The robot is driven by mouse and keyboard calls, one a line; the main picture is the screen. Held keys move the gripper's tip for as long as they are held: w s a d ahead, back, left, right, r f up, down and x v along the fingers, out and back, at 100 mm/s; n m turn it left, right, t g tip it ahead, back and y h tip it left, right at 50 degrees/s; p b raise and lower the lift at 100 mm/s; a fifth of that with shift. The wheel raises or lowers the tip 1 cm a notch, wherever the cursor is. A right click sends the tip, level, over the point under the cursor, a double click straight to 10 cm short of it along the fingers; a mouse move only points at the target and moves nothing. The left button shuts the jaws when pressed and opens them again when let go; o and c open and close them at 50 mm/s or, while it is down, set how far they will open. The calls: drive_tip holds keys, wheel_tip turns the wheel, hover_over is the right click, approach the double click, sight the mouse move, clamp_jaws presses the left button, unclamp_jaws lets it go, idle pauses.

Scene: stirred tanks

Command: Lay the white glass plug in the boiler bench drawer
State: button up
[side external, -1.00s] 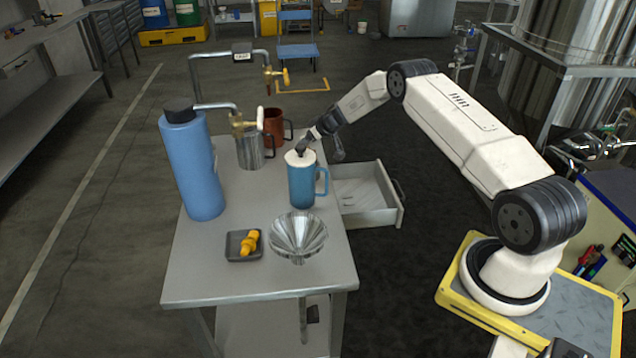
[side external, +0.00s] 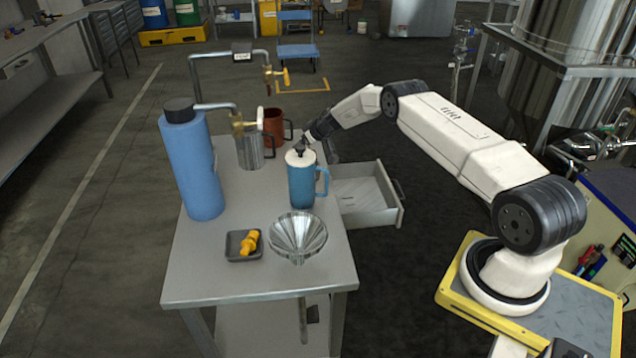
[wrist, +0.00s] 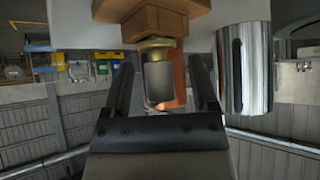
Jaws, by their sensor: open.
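My gripper (side external: 305,145) is open, with its tips by the top of the blue mug (side external: 301,184) in the side view. In the wrist view, the two fingers of my gripper (wrist: 160,75) stand on either side of a pale grey cylinder (wrist: 158,85), apparently the white glass plug. It has a brass collar (wrist: 155,50) and a brown wooden block (wrist: 150,18) at its other end. I cannot tell whether the fingers touch it. In the side view, I cannot make the plug out. The drawer (side external: 398,212) is pulled out at the bench's right side.
A steel mug (side external: 249,155), also in the wrist view (wrist: 245,70), and a copper mug (side external: 274,126) stand near the taps. A blue bottle (side external: 191,170), a funnel (side external: 297,236) and a small dark tray (side external: 233,254) with an orange item share the bench.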

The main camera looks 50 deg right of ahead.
clamp_jaws()
drive_tip(key=shift+r, duration=0.2)
drive_tip(key=shift+r, duration=1.35)
drive_tip(key=shift+s+a+r, duration=0.2)
drive_tip(key=shift+s+r, duration=0.4)
drive_tip(key=shift+r, duration=0.25)
drive_tip(key=s+a+r, duration=0.4)
drive_tip(key=s+r, duration=0.4)
drive_tip(key=s, duration=0.3)
drive_tip(key=shift+s+a+r, duration=0.15)
drive_tip(key=shift+s+a, duration=0.25)
